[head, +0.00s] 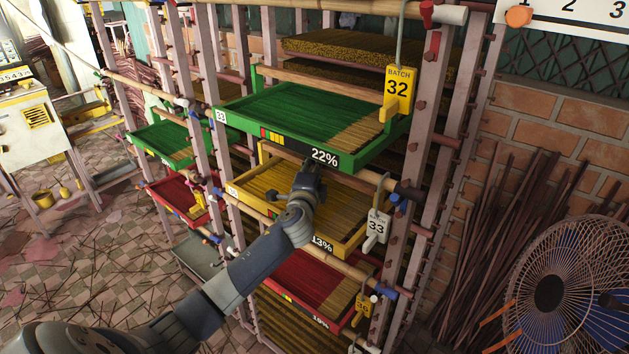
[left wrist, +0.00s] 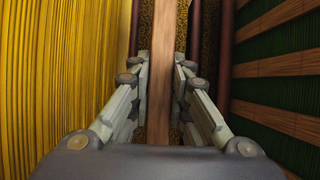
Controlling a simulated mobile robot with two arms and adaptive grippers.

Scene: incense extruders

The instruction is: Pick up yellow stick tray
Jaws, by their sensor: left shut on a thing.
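The yellow stick tray (head: 346,248) sits on the middle shelf of the rack, full of yellow-brown sticks, with a 13% label on its front. My left gripper (head: 311,168) reaches over it, just under the green tray. In the left wrist view the fingers (left wrist: 158,85) are closed on both sides of a brown wooden bar (left wrist: 160,60), which looks like the tray's handle bar. Yellow sticks (left wrist: 60,80) fill the left of that view. My forearm hides part of the tray. The right gripper is not in view.
The green tray (head: 348,161) marked 22% is close above, its slatted underside (left wrist: 275,75) beside the fingers. A red tray (head: 330,285) is below. A fan (head: 560,290) stands right.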

